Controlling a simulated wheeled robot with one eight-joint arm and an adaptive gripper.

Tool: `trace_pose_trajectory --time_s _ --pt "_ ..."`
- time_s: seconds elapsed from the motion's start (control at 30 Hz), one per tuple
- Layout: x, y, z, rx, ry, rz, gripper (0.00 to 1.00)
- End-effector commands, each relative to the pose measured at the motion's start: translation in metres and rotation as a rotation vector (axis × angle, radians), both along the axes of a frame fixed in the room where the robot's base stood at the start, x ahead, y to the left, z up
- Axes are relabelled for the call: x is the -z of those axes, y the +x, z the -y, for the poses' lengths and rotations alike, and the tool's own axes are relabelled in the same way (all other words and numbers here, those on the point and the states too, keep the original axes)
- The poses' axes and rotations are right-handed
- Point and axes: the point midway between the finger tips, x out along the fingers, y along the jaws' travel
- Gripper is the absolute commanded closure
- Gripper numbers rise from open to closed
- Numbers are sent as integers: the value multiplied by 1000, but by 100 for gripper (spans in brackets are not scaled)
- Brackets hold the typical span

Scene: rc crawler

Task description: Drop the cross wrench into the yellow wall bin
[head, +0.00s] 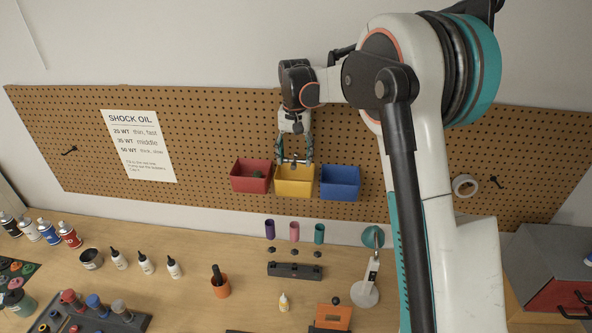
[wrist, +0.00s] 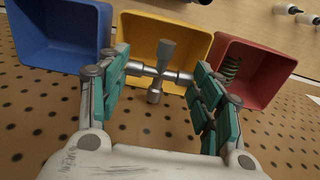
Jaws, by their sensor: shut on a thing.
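The cross wrench (wrist: 160,72) is a grey metal cross with knobbed ends, in the middle of the wrist view. My gripper (wrist: 155,76) is shut on it, with teal finger pads at both ends of its horizontal bar. The yellow wall bin (wrist: 185,37) is right behind the wrench in that view, its opening facing it. In the head view my gripper (head: 294,160) points down just above the yellow bin (head: 294,182), and the wrench is too small there to make out clearly. I cannot tell whether the wrench is below the bin's rim.
A red bin (head: 250,178) hangs left of the yellow one and holds a coiled spring (wrist: 231,69). A blue bin (head: 340,183) hangs on the right. All hang on a pegboard (head: 215,140). Bottles, cups and a lamp (head: 368,285) stand on the bench below.

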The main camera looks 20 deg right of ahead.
Motion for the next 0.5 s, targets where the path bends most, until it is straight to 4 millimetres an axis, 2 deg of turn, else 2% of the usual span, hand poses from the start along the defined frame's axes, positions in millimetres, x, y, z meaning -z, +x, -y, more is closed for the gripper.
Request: trace_pose_trajectory --time_s 0.03,0.2,0.5 --pt "12 1 -1 0 0 0 65" --pt "40 5 -4 0 0 0 65" --pt "43 6 -5 1 0 0 65"
